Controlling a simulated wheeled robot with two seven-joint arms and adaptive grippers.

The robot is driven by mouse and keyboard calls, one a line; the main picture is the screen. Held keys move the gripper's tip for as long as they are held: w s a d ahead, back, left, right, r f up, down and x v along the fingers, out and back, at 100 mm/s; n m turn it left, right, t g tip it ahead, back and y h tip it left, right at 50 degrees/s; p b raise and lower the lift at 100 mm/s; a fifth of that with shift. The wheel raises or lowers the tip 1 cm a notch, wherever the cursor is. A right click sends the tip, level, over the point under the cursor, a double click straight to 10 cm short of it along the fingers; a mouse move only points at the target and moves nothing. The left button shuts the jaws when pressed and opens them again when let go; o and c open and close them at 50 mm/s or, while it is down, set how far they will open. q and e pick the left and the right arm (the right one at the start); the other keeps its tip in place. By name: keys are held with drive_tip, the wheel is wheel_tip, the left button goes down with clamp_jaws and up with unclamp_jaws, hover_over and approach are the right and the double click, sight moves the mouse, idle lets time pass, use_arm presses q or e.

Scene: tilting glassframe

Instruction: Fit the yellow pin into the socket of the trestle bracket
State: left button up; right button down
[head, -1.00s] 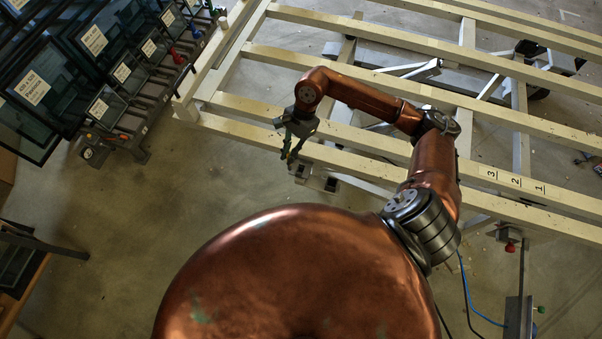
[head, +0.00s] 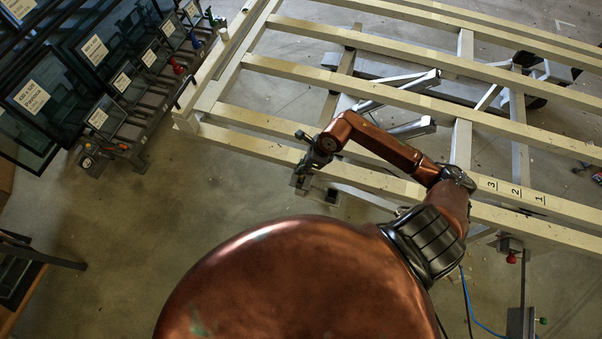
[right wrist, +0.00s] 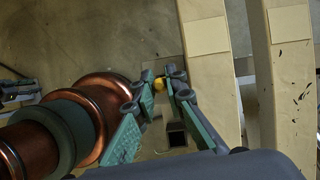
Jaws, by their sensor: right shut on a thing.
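My right gripper (head: 304,168) is at the beam nearest me, close to the trestle bracket (head: 332,195). In the right wrist view, its green-padded fingers (right wrist: 155,98) are closed around the small yellow pin (right wrist: 158,84); only the pin's yellow end shows between the fingertips. The bracket's dark square opening (right wrist: 177,135) appears just below the fingertips in that picture. I cannot tell whether the pin touches the bracket. The pin is hidden in the head view. My left gripper is not in view.
A rack of dark glass panes (head: 100,118) stands at the left. A red knob (head: 511,258) is at the lower right. Bare floor (head: 190,210) lies left of my gripper.

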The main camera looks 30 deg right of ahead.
drive_tip(key=shift+f, duration=1.95)
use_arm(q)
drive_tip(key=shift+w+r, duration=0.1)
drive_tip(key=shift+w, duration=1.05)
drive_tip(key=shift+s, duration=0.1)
use_arm(e)
drive_tip(key=shift+f, duration=0.1)
drive_tip(key=c, duration=2)
unclamp_jaws()
drive_tip(key=shift+s, duration=0.1)
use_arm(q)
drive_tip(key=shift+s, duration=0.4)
use_arm(e)
drive_tip(key=shift+o, duration=0.2)
